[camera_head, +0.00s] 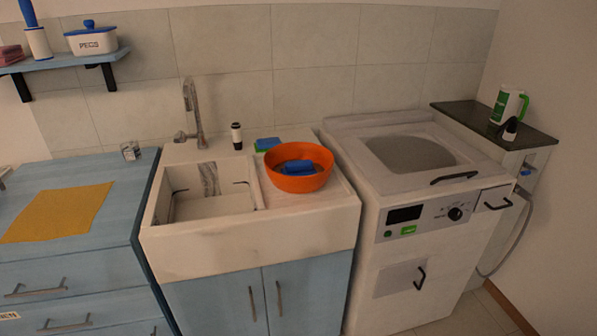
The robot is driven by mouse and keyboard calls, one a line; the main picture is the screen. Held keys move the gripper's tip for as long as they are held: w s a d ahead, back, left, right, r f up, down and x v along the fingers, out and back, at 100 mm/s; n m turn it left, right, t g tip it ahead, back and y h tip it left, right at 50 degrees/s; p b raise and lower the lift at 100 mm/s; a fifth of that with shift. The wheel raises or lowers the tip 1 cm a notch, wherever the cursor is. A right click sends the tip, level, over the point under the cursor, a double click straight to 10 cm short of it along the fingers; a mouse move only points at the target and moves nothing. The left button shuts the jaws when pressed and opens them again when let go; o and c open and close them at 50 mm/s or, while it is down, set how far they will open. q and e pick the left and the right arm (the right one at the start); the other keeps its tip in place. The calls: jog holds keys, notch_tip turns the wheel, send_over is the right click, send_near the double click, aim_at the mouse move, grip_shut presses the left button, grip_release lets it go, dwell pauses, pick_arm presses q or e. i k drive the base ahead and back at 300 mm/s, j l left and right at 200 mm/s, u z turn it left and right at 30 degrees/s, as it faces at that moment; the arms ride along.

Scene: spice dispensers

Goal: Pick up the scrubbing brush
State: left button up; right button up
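No thing in the head camera view is clearly a scrubbing brush. A blue object (298,167) lies inside the orange bowl (296,184), and it may be the brush, but its details are too small to tell. The bowl stands on the right-hand drainboard of the white sink. A white roller-like thing with a blue handle (36,38) stands on the wall shelf at the upper left; I cannot tell what it is. Neither of my grippers is in view.
A blue and green sponge (267,144) lies behind the bowl. A small black-topped bottle (237,136) stands by the tap (192,110). The sink basin (208,190) is left of the bowl, and a washing machine (425,215) stands right. A yellow cloth (57,212) lies on the blue counter.

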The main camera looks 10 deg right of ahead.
aim_at(306, 167)
jog(key=i+j+z, duration=0.15)
jog(key=z, duration=1.3)
jog(key=j+z, duration=0.85)
jog(key=j, duration=0.1)
